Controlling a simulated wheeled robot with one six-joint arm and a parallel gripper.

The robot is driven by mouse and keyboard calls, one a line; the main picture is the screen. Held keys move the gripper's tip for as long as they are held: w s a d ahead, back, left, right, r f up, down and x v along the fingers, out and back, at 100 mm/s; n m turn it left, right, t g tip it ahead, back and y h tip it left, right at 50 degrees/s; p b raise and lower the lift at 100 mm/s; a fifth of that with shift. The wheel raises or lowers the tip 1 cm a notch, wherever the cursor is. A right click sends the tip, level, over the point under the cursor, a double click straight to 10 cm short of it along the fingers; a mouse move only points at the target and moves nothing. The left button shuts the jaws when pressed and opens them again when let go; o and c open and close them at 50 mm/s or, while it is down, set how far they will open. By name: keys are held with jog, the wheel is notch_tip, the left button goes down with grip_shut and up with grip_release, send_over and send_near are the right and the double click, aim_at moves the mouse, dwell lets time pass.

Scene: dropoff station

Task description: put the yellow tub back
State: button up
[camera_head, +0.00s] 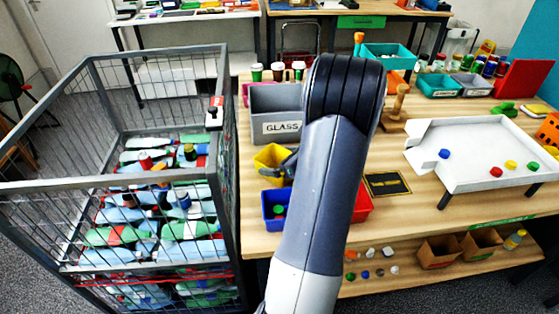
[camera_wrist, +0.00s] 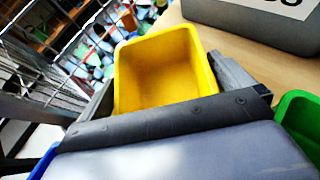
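The yellow tub (camera_head: 266,163) is in front of the grey GLASS bin and behind the blue tub, turned at an angle to them. In the wrist view the yellow tub (camera_wrist: 165,68) looks empty, with its open top facing the camera. My gripper (camera_wrist: 170,90) has one finger along each side of it, close against the walls, and appears shut on it. In the head view my gripper (camera_head: 287,165) is partly hidden by my arm. Whether the tub's base touches the table is hidden.
The blue tub (camera_head: 267,208) and red tub (camera_head: 363,206) stand at the table's front edge. A green tub (camera_wrist: 300,122) shows in the wrist view. The grey GLASS bin (camera_head: 262,105) is behind. A wire cage of bottles (camera_head: 225,160) stands left; a white tray (camera_head: 470,178) is right.

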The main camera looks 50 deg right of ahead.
jog(key=shift+r+p, duration=0.3)
jog(key=v, duration=1.2)
jog(key=shift+b, duration=0.3)
